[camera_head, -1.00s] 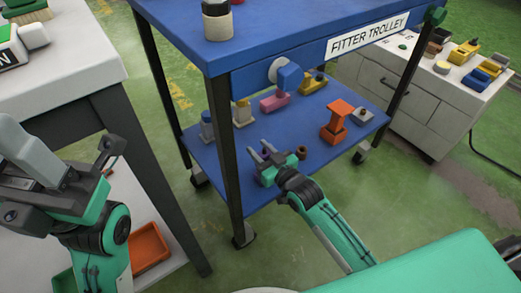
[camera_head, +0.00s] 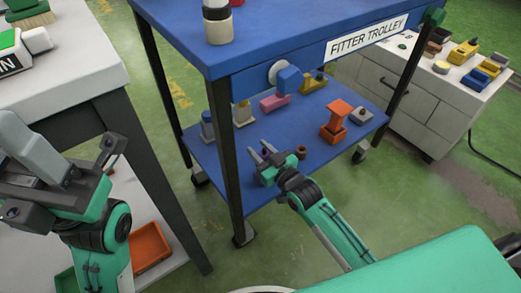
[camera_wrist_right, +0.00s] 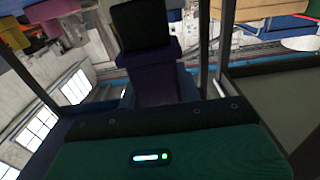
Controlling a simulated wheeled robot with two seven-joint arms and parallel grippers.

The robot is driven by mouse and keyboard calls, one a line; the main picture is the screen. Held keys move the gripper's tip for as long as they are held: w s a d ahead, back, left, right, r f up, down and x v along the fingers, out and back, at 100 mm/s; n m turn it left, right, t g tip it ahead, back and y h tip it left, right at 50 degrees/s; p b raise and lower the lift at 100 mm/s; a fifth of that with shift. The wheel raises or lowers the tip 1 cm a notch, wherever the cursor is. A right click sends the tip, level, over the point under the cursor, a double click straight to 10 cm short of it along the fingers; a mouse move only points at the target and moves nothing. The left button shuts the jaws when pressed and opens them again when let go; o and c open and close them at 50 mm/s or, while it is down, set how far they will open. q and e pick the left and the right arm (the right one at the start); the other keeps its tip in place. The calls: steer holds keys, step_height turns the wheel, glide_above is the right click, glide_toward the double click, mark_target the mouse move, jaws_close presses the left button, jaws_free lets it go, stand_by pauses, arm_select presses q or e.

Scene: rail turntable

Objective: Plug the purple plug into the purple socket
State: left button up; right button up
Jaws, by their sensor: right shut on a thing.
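My right gripper (camera_head: 264,156) reaches over the trolley's blue lower shelf, near its front edge. It is shut on a dark purple piece, which I take for the purple plug (camera_wrist_right: 158,82). In the right wrist view the piece stands upright above my teal gripper body, with a black block at its top. In the head view a small purple part (camera_head: 268,177) shows just below the fingers. I cannot make out the purple socket for sure. My left gripper (camera_head: 38,160) is at the left, away from the trolley; its jaw opening is unclear.
The lower shelf (camera_head: 310,160) also holds a pink piece (camera_head: 274,102), a yellow piece (camera_head: 314,83) and an orange piece (camera_head: 336,120). A black trolley leg (camera_head: 232,165) stands left of my right gripper. The trolley's blue top (camera_head: 280,25) overhangs the shelf. A white-topped bench is at left.

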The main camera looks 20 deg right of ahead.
steer(key=shift+p, duration=0.4)
stand_by(0.6)
steer(key=shift+p, duration=0.45)
steer(key=shift+f+b, duration=0.85)
steer(key=shift+f, duration=1.3)
steer(key=o, duration=1.1)
